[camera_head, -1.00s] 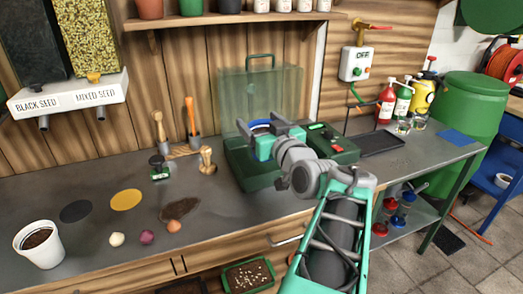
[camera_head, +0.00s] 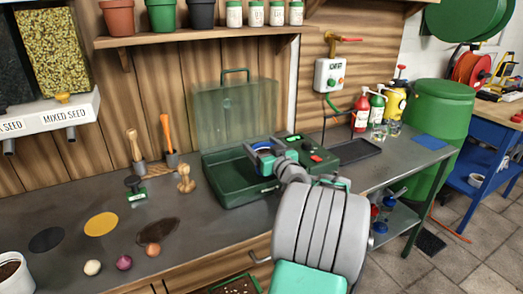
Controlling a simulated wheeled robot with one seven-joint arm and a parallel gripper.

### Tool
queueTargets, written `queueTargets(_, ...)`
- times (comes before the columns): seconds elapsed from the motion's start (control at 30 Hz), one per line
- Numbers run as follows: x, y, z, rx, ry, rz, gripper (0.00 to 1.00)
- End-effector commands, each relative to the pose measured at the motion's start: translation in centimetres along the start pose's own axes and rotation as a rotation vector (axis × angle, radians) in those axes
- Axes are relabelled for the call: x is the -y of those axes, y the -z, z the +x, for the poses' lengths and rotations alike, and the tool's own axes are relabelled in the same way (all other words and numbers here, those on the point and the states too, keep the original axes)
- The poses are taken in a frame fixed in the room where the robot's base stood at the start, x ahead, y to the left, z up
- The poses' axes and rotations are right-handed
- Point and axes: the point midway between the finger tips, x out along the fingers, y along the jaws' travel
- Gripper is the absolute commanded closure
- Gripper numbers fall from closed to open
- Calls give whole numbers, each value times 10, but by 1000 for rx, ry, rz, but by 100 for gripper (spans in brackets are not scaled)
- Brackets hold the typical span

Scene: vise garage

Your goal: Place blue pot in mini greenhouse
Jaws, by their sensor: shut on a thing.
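The mini greenhouse is a dark green tray (camera_head: 222,199) on the grey workbench, with its clear green lid (camera_head: 232,112) standing open at the back. My gripper (camera_head: 262,149) is shut on the blue pot (camera_head: 264,146), of which only a blue strip shows between the fingers. The gripper and pot appear over the right part of the tray. The fingers and wrist hide most of the pot, so I cannot tell whether it touches the tray floor. The left part of the tray is empty.
A control panel with a red button (camera_head: 316,158) adjoins the tray's right side. A dark flat tray (camera_head: 355,153) lies further right. A white pot (camera_head: 12,275) is at front left.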

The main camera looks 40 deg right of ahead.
Motion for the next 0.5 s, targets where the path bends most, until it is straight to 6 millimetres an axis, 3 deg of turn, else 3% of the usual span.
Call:
queueTargets(0.07,0,-10,0,0,0,1,72)
queueTargets(0.43,0,-14,0,-2,0,-1,72)
queueTargets(0.47,0,-13,-1,0,-1,0,22)
queueTargets(0.5,0,-13,-1,0,-1,0,18)
